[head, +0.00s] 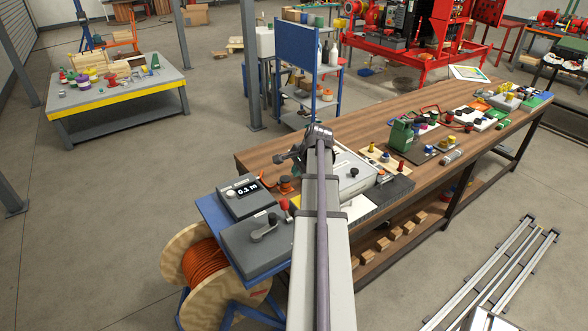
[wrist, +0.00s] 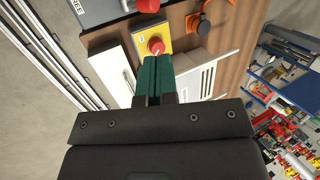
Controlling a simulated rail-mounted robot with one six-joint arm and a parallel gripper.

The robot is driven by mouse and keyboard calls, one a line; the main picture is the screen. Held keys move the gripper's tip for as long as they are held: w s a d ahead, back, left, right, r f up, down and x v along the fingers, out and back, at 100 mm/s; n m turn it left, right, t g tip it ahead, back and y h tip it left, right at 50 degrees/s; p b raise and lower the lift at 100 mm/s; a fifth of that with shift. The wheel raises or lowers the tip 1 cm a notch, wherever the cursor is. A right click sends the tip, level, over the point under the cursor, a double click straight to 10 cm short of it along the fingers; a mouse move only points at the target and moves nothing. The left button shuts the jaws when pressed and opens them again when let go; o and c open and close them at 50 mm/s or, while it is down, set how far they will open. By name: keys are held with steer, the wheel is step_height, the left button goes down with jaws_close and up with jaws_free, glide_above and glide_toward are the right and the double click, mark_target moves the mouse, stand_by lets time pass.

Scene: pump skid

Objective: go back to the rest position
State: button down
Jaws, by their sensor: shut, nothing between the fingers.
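My gripper (wrist: 154,62) shows in the wrist view with its two green fingers side by side and shut, nothing between them. Its tips appear just below a red knob (wrist: 155,45) on a yellow plate (wrist: 170,38); I cannot tell whether they touch it. In the head view my arm reaches from the bottom middle to the near left end of the long workbench (head: 262,148). The gripper itself is hidden there behind the arm.
Grey control boxes (head: 240,197) and a cable reel (head: 172,262) stand at the bench's near end. A grey case (head: 362,178) and a green block (head: 401,136) sit on the bench. Rails (head: 500,270) lie on the floor at right.

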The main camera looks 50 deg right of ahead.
steer(key=shift+s+r, duration=0.15)
steer(key=shift+r, duration=0.15)
steer(key=a+f+n+g+b, duration=0.2)
steer(key=a+n, duration=0.8)
steer(key=a, duration=1.4)
steer(key=a+f+n+g+b, duration=0.3)
steer(key=a+n, duration=0.8)
steer(key=a, duration=1.3)
steer(key=shift+a+f, duration=0.2)
steer(key=shift+f, duration=0.75)
steer(key=shift+s, duration=0.1)
